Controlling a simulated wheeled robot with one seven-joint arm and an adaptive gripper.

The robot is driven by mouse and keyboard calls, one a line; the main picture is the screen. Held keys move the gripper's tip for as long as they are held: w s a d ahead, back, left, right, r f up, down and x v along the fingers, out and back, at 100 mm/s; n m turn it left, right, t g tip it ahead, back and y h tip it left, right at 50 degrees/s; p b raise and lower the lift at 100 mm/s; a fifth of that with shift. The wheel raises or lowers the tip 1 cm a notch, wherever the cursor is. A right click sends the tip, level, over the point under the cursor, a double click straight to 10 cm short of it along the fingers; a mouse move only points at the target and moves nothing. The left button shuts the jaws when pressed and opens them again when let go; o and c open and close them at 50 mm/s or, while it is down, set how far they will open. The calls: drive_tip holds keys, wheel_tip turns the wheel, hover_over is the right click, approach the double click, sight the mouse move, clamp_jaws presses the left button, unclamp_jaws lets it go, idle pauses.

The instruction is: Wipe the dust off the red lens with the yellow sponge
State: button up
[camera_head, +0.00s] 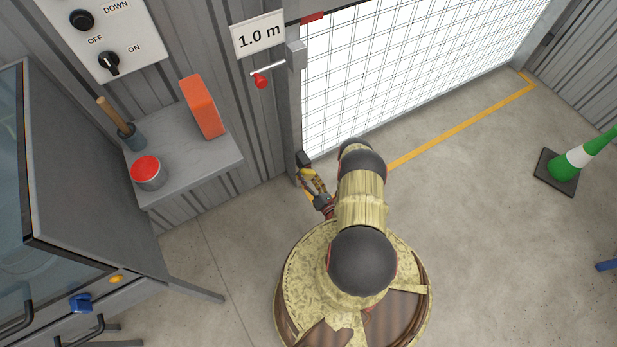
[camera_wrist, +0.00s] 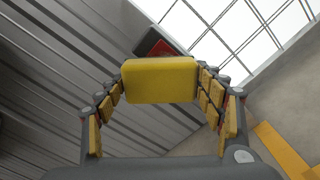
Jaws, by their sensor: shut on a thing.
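My gripper (camera_head: 309,176) is low by the gate post in the head view. In the wrist view its fingers (camera_wrist: 160,88) are shut on the yellow sponge (camera_wrist: 160,80), a flat block held between the tips. Just beyond the sponge is a dark housing (camera_wrist: 148,42) with a red face (camera_wrist: 172,46), which looks like the red lens. The sponge covers the lower part of it, so I cannot tell whether they touch or how much dust is there. In the head view a small dark box (camera_head: 303,158) sits at the fingertips; no red face shows on it there.
A mesh gate (camera_head: 400,70) stands behind my gripper, with a ribbed grey wall (camera_head: 240,110) to the left. A shelf (camera_head: 190,165) holds a red-topped tin (camera_head: 147,172), an orange block (camera_head: 202,107) and a wooden-handled brush (camera_head: 125,125). A cone (camera_head: 575,160) stands right; the floor between is clear.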

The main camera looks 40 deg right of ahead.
drive_tip(key=shift+v, duration=2.9)
drive_tip(key=shift+s, duration=0.1)
